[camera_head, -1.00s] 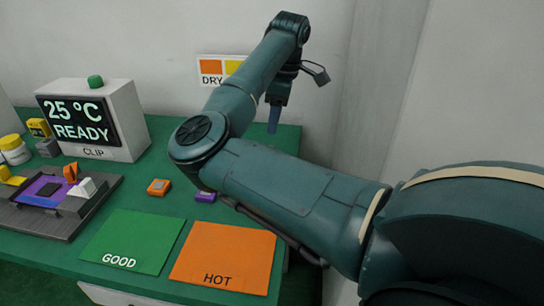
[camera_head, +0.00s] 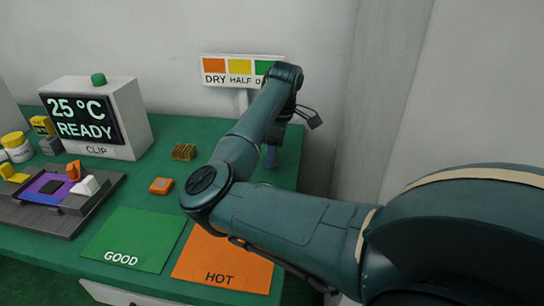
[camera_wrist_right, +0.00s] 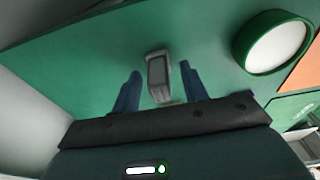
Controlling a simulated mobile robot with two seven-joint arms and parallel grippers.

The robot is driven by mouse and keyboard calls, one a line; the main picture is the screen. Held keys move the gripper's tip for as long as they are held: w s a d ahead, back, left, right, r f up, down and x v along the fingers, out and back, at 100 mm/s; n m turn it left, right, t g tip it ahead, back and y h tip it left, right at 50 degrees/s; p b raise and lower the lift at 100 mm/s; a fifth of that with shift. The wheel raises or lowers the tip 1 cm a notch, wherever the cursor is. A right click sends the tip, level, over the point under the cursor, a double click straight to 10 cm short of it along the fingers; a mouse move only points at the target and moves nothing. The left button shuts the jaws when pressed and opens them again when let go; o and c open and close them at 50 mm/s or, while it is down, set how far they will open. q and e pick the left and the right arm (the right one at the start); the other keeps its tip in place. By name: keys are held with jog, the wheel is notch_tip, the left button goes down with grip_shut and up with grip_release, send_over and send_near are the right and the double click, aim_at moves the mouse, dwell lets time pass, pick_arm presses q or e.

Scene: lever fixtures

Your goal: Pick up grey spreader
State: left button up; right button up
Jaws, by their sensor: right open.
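The grey spreader appears to be the small grey block-shaped piece (camera_wrist_right: 158,78) on the green table in the right wrist view. My right gripper (camera_wrist_right: 157,88) is open, with its two blue fingers on either side of the grey piece and visible gaps on both sides. In the head view my right gripper (camera_head: 271,156) points down over the far right part of the table. The grey piece is hidden there behind my right arm. My left gripper is not in view.
A white dish with a green rim (camera_wrist_right: 274,42) lies beside the grey piece. The green GOOD mat (camera_head: 133,238), orange HOT mat (camera_head: 222,262), orange block (camera_head: 160,186), ridged brown-yellow block (camera_head: 184,152), display box (camera_head: 128,115) and DRY sign (camera_head: 242,70) surround the work area.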

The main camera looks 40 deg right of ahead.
jog(key=shift+c, duration=0.5)
grip_shut()
notch_tip(320, 180, up, 10)
jog(key=shift+r, duration=0.1)
jog(key=c, duration=0.6)
grip_release()
grip_shut()
